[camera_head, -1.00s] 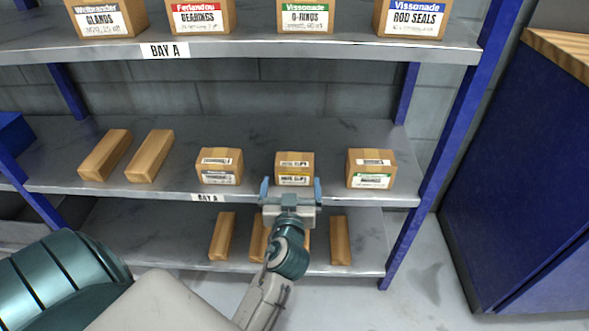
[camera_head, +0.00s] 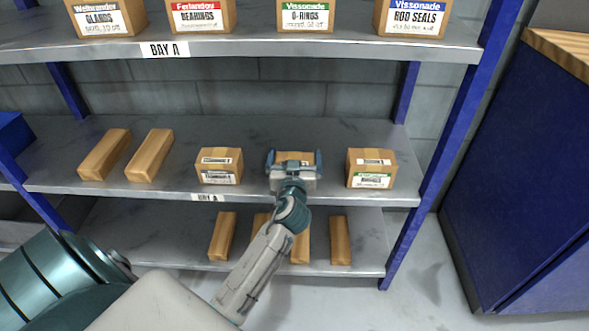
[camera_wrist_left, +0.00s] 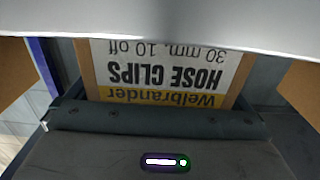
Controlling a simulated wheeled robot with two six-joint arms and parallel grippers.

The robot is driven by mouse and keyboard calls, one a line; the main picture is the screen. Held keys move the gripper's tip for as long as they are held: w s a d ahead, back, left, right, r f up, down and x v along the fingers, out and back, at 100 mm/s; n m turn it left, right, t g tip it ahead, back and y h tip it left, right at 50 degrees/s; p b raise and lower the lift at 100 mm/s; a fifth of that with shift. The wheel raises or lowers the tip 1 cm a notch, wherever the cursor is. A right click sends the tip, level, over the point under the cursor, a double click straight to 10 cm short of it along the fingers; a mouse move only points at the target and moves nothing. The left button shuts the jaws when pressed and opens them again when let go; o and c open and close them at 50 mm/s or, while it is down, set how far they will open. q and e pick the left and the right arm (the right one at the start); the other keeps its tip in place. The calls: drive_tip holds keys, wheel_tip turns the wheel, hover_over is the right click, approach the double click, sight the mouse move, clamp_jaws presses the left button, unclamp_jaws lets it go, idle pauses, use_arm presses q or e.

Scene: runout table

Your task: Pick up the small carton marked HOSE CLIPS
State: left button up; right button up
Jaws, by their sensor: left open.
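The small carton (camera_head: 294,155) sits on the middle shelf, mostly hidden in the head view behind my left gripper (camera_head: 294,160). In the left wrist view the carton's label (camera_wrist_left: 165,70) fills the middle, upside down, and reads Welbrander HOSE CLIPS, 30 mm, 10 off. My left gripper is open, with one finger on each side of the carton in the head view. Whether the fingers touch the carton cannot be told. My right gripper is not in view.
Similar cartons stand to the left (camera_head: 219,166) and right (camera_head: 371,168) on the middle shelf (camera_head: 260,132), with gaps between. Long boxes (camera_head: 150,155) lie at its left. The upper shelf (camera_head: 240,47) overhangs with labelled cartons. A blue upright (camera_head: 440,140) stands at the right.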

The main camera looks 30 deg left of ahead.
use_arm(q)
drive_tip(key=c, duration=0.8)
drive_tip(key=shift+r, duration=0.1)
drive_tip(key=shift+c, duration=0.2)
